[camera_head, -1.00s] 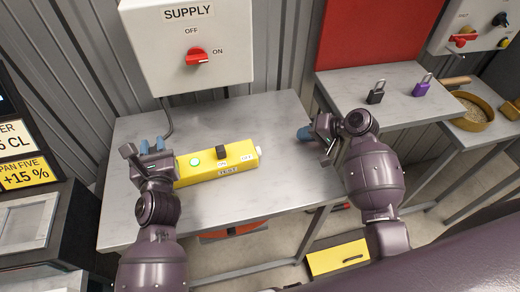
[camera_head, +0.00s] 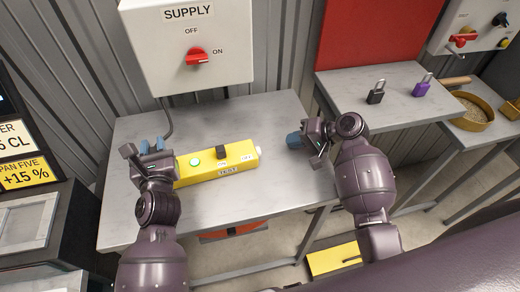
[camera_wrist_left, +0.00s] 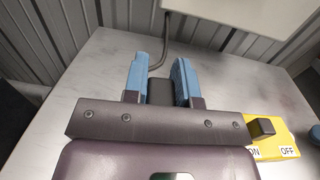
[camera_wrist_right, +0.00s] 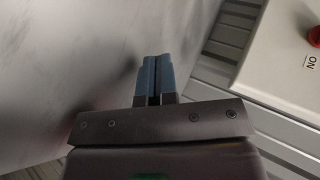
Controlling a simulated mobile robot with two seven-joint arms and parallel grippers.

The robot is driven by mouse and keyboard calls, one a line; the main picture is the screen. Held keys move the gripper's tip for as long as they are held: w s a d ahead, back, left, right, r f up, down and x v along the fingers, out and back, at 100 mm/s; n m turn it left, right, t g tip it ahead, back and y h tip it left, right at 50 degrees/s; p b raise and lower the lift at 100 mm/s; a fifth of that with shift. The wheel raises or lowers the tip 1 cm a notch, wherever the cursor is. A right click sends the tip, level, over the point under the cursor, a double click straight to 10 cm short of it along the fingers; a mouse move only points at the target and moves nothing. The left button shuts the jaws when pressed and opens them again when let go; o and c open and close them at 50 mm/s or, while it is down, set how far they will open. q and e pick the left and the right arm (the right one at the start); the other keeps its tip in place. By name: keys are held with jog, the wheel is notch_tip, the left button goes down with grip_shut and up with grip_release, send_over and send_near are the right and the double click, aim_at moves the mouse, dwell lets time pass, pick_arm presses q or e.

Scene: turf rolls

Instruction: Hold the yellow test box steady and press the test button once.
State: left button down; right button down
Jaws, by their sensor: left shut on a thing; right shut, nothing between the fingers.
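The yellow test box (camera_head: 208,172) lies on the grey table, with a lit green round spot (camera_head: 195,162), a black switch (camera_head: 222,151) between ON and OFF labels, and a TEST label on its front. A small white knob (camera_head: 259,151) sits at its right end. My left gripper (camera_head: 152,146) is at the box's left end. In the left wrist view its blue fingers (camera_wrist_left: 160,82) stand either side of a dark block; the exact contact is hard to see. My right gripper (camera_head: 294,140) is shut and empty, right of the white knob and apart from it.
The table top (camera_head: 245,115) is bare around the box. A white supply cabinet (camera_head: 150,60) with a red switch (camera_head: 196,57) stands behind, its cable running down to the table.

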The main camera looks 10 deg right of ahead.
aim_at(275, 152)
pick_arm(q)
jog(key=shift+f, duration=0.3)
pick_arm(e)
jog(key=shift+s+a, duration=0.15)
jog(key=shift+a, duration=1.35)
jog(key=shift+s+a, duration=0.1)
jog(key=shift+a, duration=1.35)
jog(key=shift+a, duration=0.2)
jog(key=shift+a, duration=0.25)
jog(key=shift+a, duration=0.65)
dwell(0.5)
jog(key=shift+d, duration=1.05)
jog(key=shift+d, duration=0.15)
jog(key=shift+w+d, duration=0.15)
jog(key=shift+d, duration=1.05)
jog(key=shift+w+d, duration=0.1)
jog(key=shift+d, duration=1.05)
